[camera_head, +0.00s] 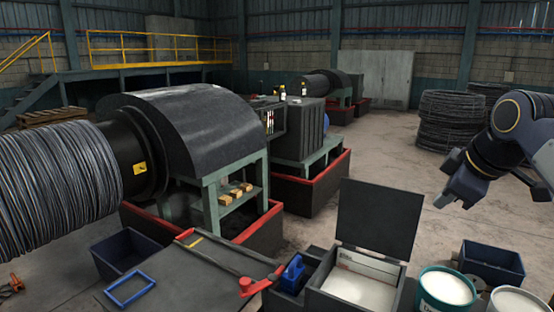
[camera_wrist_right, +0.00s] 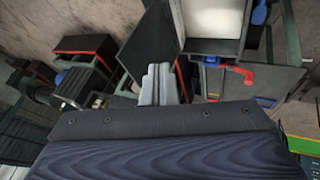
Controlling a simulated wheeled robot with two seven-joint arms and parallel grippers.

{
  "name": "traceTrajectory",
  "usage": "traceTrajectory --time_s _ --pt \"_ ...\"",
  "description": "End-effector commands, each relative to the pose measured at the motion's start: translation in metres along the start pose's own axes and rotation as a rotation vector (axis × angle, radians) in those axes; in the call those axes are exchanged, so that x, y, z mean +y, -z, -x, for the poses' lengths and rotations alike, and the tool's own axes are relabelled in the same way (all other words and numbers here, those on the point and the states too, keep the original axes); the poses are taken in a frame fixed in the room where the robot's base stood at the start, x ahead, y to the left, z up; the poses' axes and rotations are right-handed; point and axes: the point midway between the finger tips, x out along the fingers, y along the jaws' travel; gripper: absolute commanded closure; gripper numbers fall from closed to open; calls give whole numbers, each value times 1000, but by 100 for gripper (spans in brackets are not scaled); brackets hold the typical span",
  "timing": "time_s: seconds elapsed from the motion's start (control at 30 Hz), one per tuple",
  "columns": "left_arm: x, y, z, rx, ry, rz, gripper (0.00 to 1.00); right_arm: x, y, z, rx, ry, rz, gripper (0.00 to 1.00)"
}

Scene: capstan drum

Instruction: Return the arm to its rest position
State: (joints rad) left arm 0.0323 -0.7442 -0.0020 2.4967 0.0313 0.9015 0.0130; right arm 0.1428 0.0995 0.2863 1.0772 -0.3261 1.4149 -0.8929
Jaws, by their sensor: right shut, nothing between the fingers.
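My right arm comes in from the right edge of the head view. Its gripper (camera_head: 457,196) hangs in free air above the floor, to the right of the open box's raised dark lid (camera_head: 377,218). The jaws are shut with nothing between them. In the right wrist view the grey fingers of the right gripper (camera_wrist_right: 160,86) show together in the middle, beyond the dark wrist body. The gripper touches nothing that I can see. My left gripper is not in view.
A box of white powder (camera_head: 357,288) stands open at the front. Buckets (camera_head: 447,288) and a dark bin (camera_head: 491,262) stand below the right arm. The capstan machine (camera_head: 185,125) and wire drum (camera_head: 55,185) fill the left. Wire coils (camera_head: 450,125) stand behind; floor between is clear.

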Motion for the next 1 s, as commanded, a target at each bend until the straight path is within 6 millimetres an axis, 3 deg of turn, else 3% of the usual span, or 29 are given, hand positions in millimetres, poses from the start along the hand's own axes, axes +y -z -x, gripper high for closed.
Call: traceTrajectory --time_s 0.27,0.47,0.57,0.8,0.9,1.0 --pt "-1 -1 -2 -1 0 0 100 -39 -16 -5 -2 19 -105 100" --pt "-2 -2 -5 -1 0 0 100 -86 -38 -13 2 46 -248 100" --pt "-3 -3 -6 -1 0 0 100 -121 -58 -20 6 66 -360 100" --pt "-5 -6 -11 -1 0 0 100 -246 -124 -61 21 166 -776 100" --pt "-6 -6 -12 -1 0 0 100 -291 -143 -78 25 210 -927 100" --pt "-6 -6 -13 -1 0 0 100 -321 -155 -91 25 242 -1031 100"
